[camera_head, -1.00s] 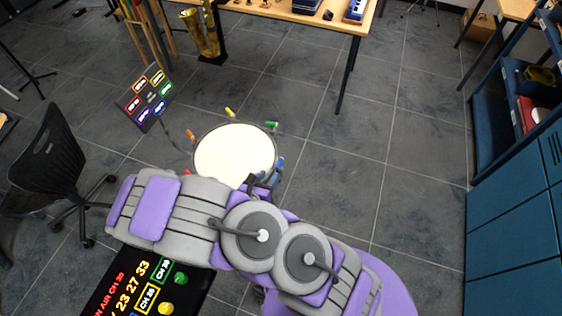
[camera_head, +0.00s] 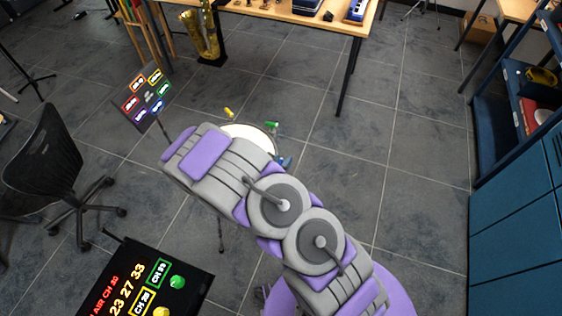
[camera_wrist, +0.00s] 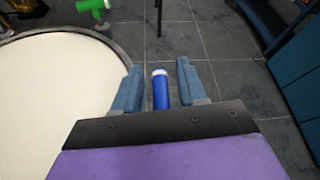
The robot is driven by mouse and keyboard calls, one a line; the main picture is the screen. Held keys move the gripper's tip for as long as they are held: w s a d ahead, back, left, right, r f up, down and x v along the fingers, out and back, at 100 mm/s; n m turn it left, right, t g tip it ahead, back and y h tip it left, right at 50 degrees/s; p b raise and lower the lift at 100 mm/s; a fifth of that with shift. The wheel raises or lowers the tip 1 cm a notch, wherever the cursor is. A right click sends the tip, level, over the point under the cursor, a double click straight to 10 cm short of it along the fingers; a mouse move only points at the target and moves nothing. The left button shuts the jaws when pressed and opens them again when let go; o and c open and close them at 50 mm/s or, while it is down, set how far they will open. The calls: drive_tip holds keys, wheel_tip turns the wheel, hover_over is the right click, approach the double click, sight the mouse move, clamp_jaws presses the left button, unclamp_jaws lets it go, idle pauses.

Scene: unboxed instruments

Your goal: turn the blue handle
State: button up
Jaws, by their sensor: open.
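The blue handle (camera_wrist: 160,90) shows in the wrist view, a short blue cylinder with a white end at the drum's right edge. It lies between the two open fingers of my gripper (camera_wrist: 157,85), with a gap to each finger. Its lower part is hidden by my gripper's body. In the head view only a small blue patch (camera_head: 285,162) shows past my arm. The white-topped round drum (camera_head: 250,136) is mostly hidden by my arm there; its pale top fills the left of the wrist view.
A green handle (camera_wrist: 95,5) and a yellow handle (camera_head: 229,113) stand on the drum's far rim. A colored label panel (camera_head: 146,100) stands behind left. A black display board (camera_head: 146,285) is at the front left. A black chair (camera_head: 50,170) is left, blue cabinets (camera_head: 515,230) right.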

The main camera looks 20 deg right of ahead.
drive_tip(key=shift+c, duration=0.4)
clamp_jaws()
